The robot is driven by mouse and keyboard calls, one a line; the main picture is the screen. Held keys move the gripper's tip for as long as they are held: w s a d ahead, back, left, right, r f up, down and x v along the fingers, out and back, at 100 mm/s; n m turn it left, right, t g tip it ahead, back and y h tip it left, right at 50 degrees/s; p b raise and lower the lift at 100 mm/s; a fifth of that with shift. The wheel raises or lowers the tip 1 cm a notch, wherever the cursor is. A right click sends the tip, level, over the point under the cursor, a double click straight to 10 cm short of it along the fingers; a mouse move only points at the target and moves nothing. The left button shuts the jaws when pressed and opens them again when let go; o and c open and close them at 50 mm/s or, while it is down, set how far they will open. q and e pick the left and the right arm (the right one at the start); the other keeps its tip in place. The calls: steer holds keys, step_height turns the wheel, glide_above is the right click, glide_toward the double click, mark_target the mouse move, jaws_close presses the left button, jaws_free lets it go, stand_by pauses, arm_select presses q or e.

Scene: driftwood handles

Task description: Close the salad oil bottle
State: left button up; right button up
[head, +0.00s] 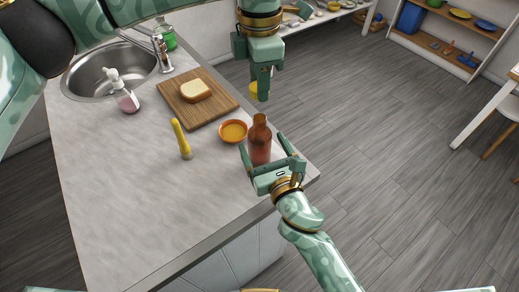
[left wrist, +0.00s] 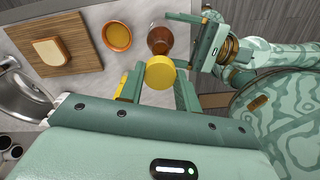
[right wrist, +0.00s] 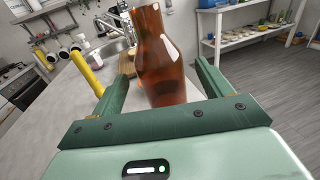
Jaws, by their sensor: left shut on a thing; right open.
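The salad oil bottle (head: 260,142) is reddish brown and stands upright near the counter's right corner. Its top shows no cap in the head view. My right gripper (head: 270,156) is open, with its fingers on either side of the bottle; the bottle also shows between them in the right wrist view (right wrist: 163,60). My left gripper (head: 262,94) is shut on a yellow cap (left wrist: 160,72). It holds the cap above and beyond the bottle in the head view, apart from the bottle's neck. In the head view the cap is partly hidden behind a finger.
An orange bowl (head: 233,131) sits close left of the bottle. A cutting board (head: 215,110) with bread (head: 195,91), a yellow-handled tool (head: 181,138), a soap dispenser (head: 122,92) and a sink (head: 110,72) lie further left. The counter's front left (head: 120,200) is clear.

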steer(key=shift+x, duration=1.45)
steer(key=c, duration=1.5)
arm_select(q)
steer(key=shift+d+f, duration=0.1)
steer(key=shift+f, duration=2.4)
arm_select(e)
steer(key=shift+o, duration=0.2)
arm_select(q)
steer(key=shift+f, duration=0.9)
steer(key=shift+f, duration=0.55)
